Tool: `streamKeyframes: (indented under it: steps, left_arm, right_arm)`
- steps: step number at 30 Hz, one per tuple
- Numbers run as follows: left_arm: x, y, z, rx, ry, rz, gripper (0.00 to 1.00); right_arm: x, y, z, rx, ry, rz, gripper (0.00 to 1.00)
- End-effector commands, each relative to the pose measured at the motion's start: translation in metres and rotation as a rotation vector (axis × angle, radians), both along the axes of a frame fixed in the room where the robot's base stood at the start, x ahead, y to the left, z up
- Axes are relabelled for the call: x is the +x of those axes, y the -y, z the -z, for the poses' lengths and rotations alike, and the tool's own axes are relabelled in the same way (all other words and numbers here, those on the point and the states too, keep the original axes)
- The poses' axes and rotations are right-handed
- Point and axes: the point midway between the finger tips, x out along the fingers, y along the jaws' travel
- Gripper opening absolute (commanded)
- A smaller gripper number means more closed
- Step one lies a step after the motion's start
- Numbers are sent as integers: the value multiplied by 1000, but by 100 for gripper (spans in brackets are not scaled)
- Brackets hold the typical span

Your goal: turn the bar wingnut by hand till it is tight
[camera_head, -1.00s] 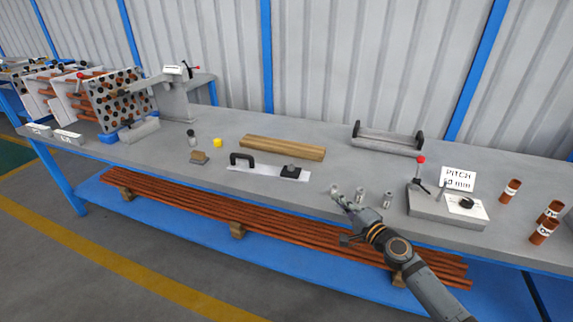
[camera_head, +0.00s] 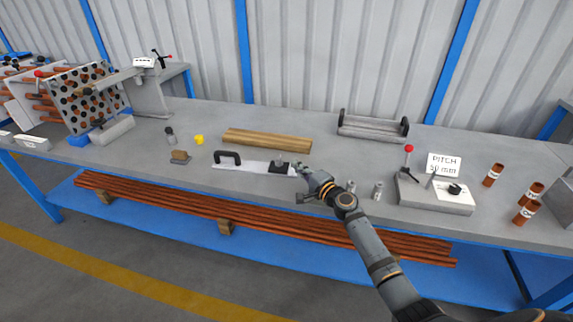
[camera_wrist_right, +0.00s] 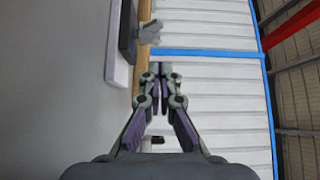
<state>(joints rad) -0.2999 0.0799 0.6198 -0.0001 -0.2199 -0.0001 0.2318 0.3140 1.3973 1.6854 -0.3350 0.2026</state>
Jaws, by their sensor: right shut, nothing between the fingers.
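The bar (camera_head: 240,165) is a flat white strip lying on the bench, with a black handle (camera_head: 228,157) at its left end and a black block (camera_head: 284,169) at its right end. A small grey wingnut (camera_wrist_right: 150,32) stands out from the dark block (camera_wrist_right: 127,30) in the right wrist view. In the head view it is too small to make out clearly. My right gripper (camera_head: 299,169) is just right of the block, its fingertips close to it. In the wrist view the fingers (camera_wrist_right: 160,68) are together and empty, apart from the wingnut. My left gripper is out of view.
A wooden block (camera_head: 267,140) lies behind the bar. The bench front is clear left of my arm.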

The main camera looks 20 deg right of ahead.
Motion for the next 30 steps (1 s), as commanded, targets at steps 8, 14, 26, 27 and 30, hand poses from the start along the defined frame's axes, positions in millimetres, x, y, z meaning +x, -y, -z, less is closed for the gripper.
streamKeyframes:
  steps: [8, 14, 26, 27, 30]
  left_arm:
    - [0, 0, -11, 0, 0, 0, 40]
    - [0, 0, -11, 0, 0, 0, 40]
    - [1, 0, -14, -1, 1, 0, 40]
    - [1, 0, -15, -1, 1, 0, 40]
    - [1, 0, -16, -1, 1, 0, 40]
  right_arm:
    - [17, -31, -1, 2, -1, 0, 0]
    - [19, -35, 0, 0, 0, 0, 0]
    - [18, -36, 0, 1, -1, 24, 0]
    - [18, -37, 0, 1, -2, 34, 0]
    - [18, -38, 1, 0, -2, 55, 0]
